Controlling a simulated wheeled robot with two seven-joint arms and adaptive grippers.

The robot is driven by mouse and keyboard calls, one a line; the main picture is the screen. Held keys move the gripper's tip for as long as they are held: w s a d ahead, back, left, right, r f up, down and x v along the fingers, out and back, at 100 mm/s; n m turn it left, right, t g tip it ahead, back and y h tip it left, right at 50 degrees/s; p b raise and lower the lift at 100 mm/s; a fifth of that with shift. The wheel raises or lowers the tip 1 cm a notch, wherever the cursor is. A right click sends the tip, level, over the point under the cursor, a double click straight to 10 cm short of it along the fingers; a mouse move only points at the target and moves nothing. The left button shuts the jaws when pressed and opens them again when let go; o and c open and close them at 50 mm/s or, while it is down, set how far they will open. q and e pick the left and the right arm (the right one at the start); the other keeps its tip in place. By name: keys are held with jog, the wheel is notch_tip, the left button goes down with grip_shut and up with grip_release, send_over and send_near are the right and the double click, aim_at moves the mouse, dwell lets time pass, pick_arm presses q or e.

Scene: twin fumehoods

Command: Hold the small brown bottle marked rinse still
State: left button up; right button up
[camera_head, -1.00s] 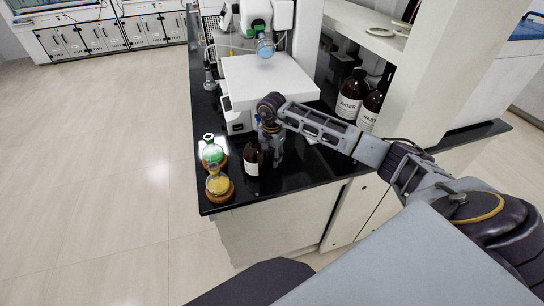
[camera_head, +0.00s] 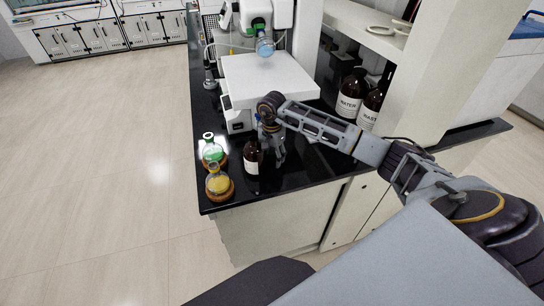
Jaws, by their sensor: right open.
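The small brown bottle (camera_head: 252,160) stands upright on the black bench top near its front left corner. It has a pale label too small to read. My right gripper (camera_head: 274,152) is open and points down close to the right side of the bottle. I cannot tell whether a finger touches it. My left gripper is not in view.
Two round flasks, one with green liquid (camera_head: 211,154) and one with yellow (camera_head: 218,185), stand on cork rings left of the bottle. A white instrument (camera_head: 268,82) sits behind. Large brown bottles marked water (camera_head: 350,96) and waste (camera_head: 371,108) stand at the right.

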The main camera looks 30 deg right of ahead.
aim_at(272, 158)
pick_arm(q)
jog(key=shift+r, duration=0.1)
pick_arm(e)
jog(key=shift+r, duration=0.1)
jog(key=shift+r, duration=0.15)
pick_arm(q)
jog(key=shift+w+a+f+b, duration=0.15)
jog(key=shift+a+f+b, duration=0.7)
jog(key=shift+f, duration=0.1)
pick_arm(e)
notch_tip(272, 158, up, 12)
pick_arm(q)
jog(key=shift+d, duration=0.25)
